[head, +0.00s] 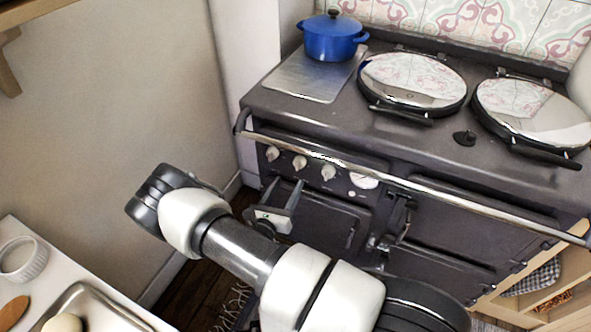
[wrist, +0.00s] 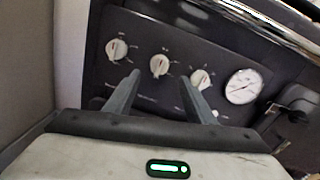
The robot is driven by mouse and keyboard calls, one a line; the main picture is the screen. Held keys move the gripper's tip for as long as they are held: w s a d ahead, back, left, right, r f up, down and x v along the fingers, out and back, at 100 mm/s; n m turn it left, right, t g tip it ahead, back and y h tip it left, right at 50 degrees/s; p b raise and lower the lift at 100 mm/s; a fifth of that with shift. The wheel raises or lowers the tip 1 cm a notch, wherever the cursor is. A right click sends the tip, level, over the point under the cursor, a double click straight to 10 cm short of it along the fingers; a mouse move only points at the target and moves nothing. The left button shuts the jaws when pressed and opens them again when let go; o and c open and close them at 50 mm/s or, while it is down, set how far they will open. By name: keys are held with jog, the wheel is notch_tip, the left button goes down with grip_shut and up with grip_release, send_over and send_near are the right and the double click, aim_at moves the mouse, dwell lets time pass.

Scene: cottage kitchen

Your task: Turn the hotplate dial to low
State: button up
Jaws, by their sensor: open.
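Three cream dials sit in a row on the cooker's dark front panel, under the rail: a left dial (head: 272,153), a middle dial (head: 299,162) and a right dial (head: 328,172). My gripper (head: 281,192) is open and empty in front of the panel. In the wrist view its fingertips (wrist: 160,80) frame the middle dial from below, apart from it.
A steel rail (head: 350,172) runs across the cooker front above the dials. A round white gauge (head: 363,181) is right of them. A blue pot (head: 333,37) stands on the steel plate (head: 300,80), left of two domed lids. A counter (head: 110,310) is at lower left.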

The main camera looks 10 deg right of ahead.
aim_at(297, 168)
jog(key=x, duration=0.8)
jog(key=shift+a, duration=0.1)
jog(key=shift+c, duration=0.5)
jog(key=c, duration=0.9)
jog(key=shift+c, duration=0.2)
jog(key=shift+m+b, duration=0.3)
jog(key=shift+m, duration=0.1)
jog(key=m, duration=0.5)
jog(key=shift+m+b, duration=0.3)
jog(key=m, duration=0.5)
jog(key=shift+m+h, duration=0.3)
jog(key=shift+f, duration=0.1)
